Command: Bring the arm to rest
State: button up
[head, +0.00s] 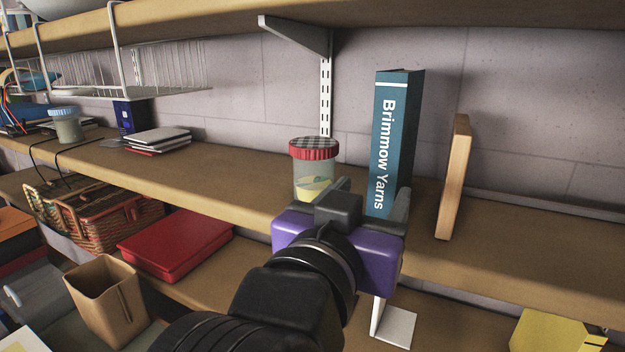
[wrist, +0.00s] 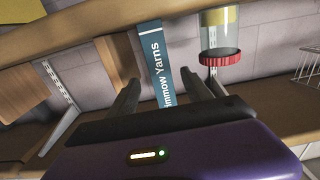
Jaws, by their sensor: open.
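My gripper (head: 372,196) is purple and black and reaches toward the middle shelf from the front. Its two fingers are apart with nothing between them. The wrist view, which is turned over, shows the fingers (wrist: 170,88) spread, with a teal book (wrist: 158,60) labelled "Brimmow Yarns" seen beyond the gap. In the head view the book (head: 394,135) stands upright on the shelf just behind the gripper. A clear jar (head: 313,180) with a red rim and checked lid stands left of the book; my gripper hides its lower part.
A wooden board (head: 455,178) stands upright right of the book. The middle shelf's front edge (head: 500,280) runs below my gripper. A red box (head: 176,244) and a wicker basket (head: 95,217) sit lower left. A wire basket (head: 150,75) hangs upper left. A yellow object (head: 555,330) is lower right.

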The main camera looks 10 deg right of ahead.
jog(key=w+a+r+n+t+y, duration=0.2)
jog(key=a+r+n+t+y, duration=0.1)
jog(key=a+n+t+y, duration=0.4)
jog(key=s+a+f+n+y, duration=0.1)
jog(key=s+f+n+y, duration=0.25)
jog(key=f, duration=0.35)
jog(key=s+a+f+n+y, duration=0.25)
jog(key=f+y, duration=0.25)
jog(key=f, duration=0.3)
jog(key=s+d+f+m+g+h, duration=0.1)
jog(key=s+d+f, duration=0.4)
jog(key=s, duration=0.5)
jog(key=s+d+f+m+g+h, duration=0.2)
jog(key=s+d+f, duration=0.4)
jog(key=s+f, duration=0.3)
jog(key=s+d+f+m+g+h, duration=0.2)
jog(key=s+d+f+g, duration=0.1)
jog(key=s+d+f, duration=0.3)
jog(key=s+f, duration=0.2)
jog(key=s, duration=0.2)
jog(key=shift+s+f+m+g, duration=0.35)
jog(key=shift+m+g, duration=0.05)
jog(key=shift+d, duration=0.1)
